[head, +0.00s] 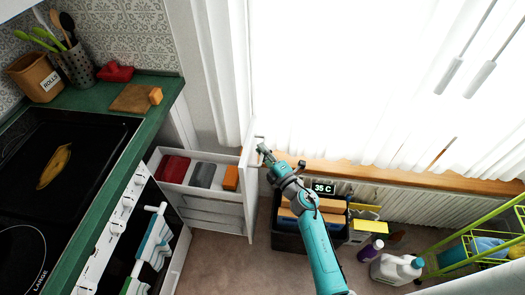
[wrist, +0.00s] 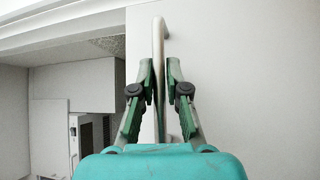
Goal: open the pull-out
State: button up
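The white pull-out (head: 200,208) stands out from under the counter's end, with its upper tray in view. A red box (head: 173,168), a grey box (head: 202,175) and an orange box (head: 230,178) are in that tray. Its tall white front panel (head: 250,190) faces right; it fills the right of the wrist view (wrist: 250,80). My gripper (head: 264,150) is at the upper part of this panel. In the wrist view, the pale bar handle (wrist: 159,40) runs between my fingers (wrist: 160,82), which are closed against it on both sides.
A dark crate (head: 290,238), a yellow box (head: 362,231), a purple bottle (head: 370,250) and a white jug (head: 397,268) stand on the floor to the right. A green rack (head: 480,240) is at the far right. Carpet in front of the pull-out is clear.

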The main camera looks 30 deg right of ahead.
jog(key=shift+o, duration=1.3)
jog(key=s+d+f, duration=0.1)
jog(key=s, duration=1)
jog(key=shift+s+d+f, duration=0.35)
